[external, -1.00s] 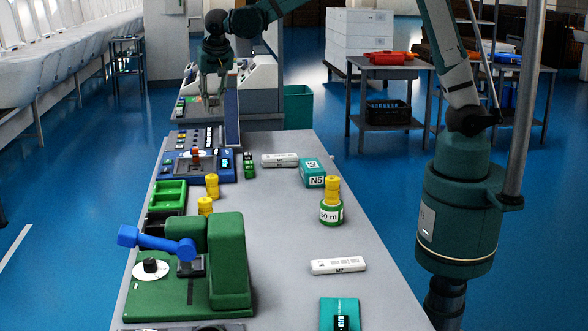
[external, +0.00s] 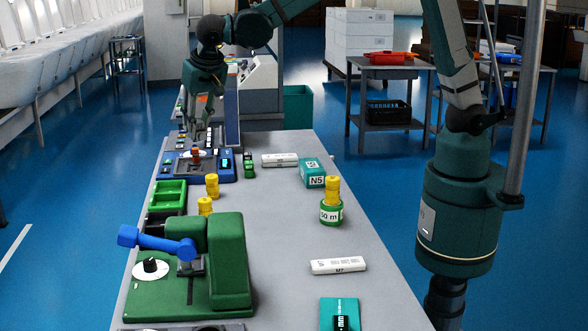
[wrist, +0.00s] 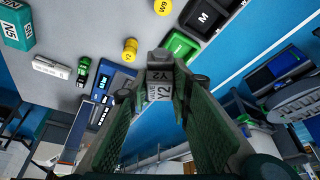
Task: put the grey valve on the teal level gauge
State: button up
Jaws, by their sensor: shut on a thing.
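My gripper (external: 196,138) hangs over the far end of the grey bench, above the blue fixture. The valve is too small to make out in the external view. A teal block marked N5 (external: 314,174) stands on the bench to the right of my gripper; it also shows top left in the wrist view (wrist: 15,28). Another teal piece (external: 340,312) lies at the near right. I cannot tell which is the level gauge.
The blue fixture (external: 222,175) has a red-topped post (external: 196,154). Nearby are yellow cylinders (external: 212,186), green trays (external: 169,194), a white strip (external: 279,160) and a green machine (external: 228,262) with a blue lever.

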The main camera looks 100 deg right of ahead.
jog(key=s+a+n+t, duration=0.15)
jog(key=s+a, duration=0.25)
jog(key=a, duration=1.3)
jog(key=s+a+n+g, duration=0.15)
jog(key=s+a, duration=0.25)
jog(key=a, duration=1.3)
jog(key=s+a+n+t+y, duration=0.1)
jog(key=s+a+n, duration=0.1)
jog(key=s+a, duration=1)
jog(key=s+a+n+t+y, duration=0.1)
jog(key=s+a+n, duration=0.2)
jog(key=s+a, duration=0.9)
notch_tip(320, 180, down, 11)
jog(key=w+a, duration=0.2)
jog(key=w, duration=0.1)
jog(key=shift+a+p, duration=0.2)
jog(key=shift+p, duration=0.2)
jog(key=shift+f+b, duration=0.3)
jog(key=shift+f, duration=2.8)
jog(key=shift+f, duration=0.1)
